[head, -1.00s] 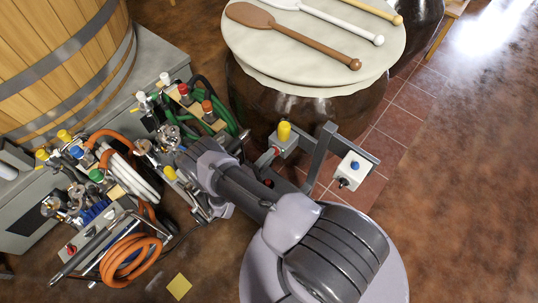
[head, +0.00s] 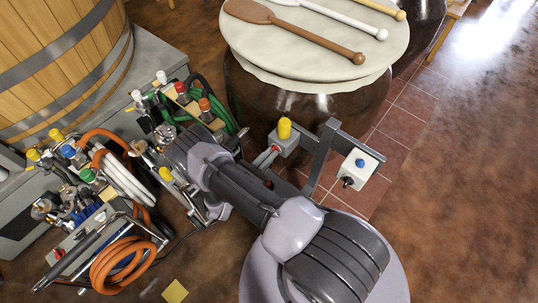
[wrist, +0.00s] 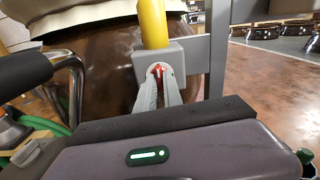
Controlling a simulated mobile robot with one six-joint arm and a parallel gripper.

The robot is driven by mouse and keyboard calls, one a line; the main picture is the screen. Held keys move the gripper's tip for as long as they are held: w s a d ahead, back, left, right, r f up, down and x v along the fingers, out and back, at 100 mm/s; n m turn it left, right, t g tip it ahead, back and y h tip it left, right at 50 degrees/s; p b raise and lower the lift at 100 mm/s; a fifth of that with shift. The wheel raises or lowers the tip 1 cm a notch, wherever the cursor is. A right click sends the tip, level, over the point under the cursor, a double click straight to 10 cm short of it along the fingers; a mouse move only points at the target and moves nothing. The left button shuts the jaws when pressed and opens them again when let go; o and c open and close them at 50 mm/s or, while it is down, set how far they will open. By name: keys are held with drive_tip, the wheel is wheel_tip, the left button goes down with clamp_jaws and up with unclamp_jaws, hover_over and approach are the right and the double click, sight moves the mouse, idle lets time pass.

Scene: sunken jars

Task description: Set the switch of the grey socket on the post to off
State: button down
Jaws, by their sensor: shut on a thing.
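The grey socket (head: 285,143) sits on the grey post frame (head: 321,160), with a yellow plug (head: 284,128) standing in its top. In the wrist view, the socket (wrist: 175,62) shows a red switch knob (wrist: 158,70) on its face, with the yellow plug (wrist: 152,24) above. My gripper (wrist: 158,82) has both fingertips closed in on the red knob, one at each side. The fingers partly cover the knob, so I cannot tell its setting. In the head view, my gripper (head: 264,159) reaches the socket's left front, partly hidden by my arm.
A white socket box (head: 360,164) with a blue plug and a black switch hangs at the frame's right end. A large dark jar (head: 300,95) with a pale lid stands behind. A crowded hose cart (head: 110,225) stands at left. The floor at right is clear.

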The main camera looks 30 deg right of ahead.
drive_tip(key=shift+d+n, duration=0.1)
drive_tip(key=shift+n, duration=0.6)
drive_tip(key=c, duration=1.3)
unclamp_jaws()
drive_tip(key=shift+c, duration=1.1)
drive_tip(key=v, duration=0.6)
drive_tip(key=shift+w, duration=0.1)
